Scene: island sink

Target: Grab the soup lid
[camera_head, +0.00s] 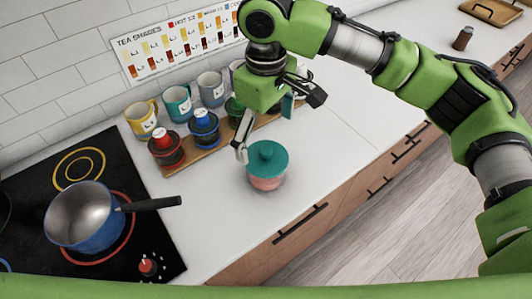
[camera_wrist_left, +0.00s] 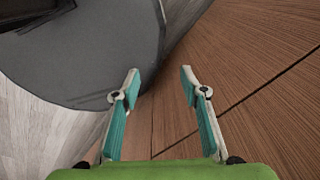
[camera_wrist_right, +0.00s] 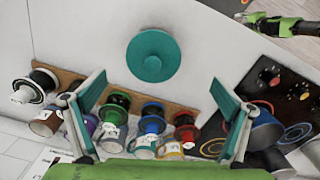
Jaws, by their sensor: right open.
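The soup lid (camera_head: 267,157) is a round teal lid with a knob on top. It sits on a pinkish pot (camera_head: 266,184) on the white counter. In the right wrist view the lid (camera_wrist_right: 153,55) shows from above, beyond the fingertips, and covers the pot. My right gripper (camera_head: 277,125) is open and empty, over the counter just behind the lid, with one finger near the lid's back left edge. Its spread fingers also show in the right wrist view (camera_wrist_right: 158,82). My left gripper (camera_wrist_left: 159,80) is open and empty, away from the counter top, near brown wood panels.
A wooden tray (camera_head: 181,168) with several jars stands behind and left of the lid, with mugs (camera_head: 141,118) behind it. A blue saucepan (camera_head: 82,215) is on the black cooktop (camera_head: 100,160). Counter right of the lid is clear. Drawer handles (camera_head: 300,223) line the front.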

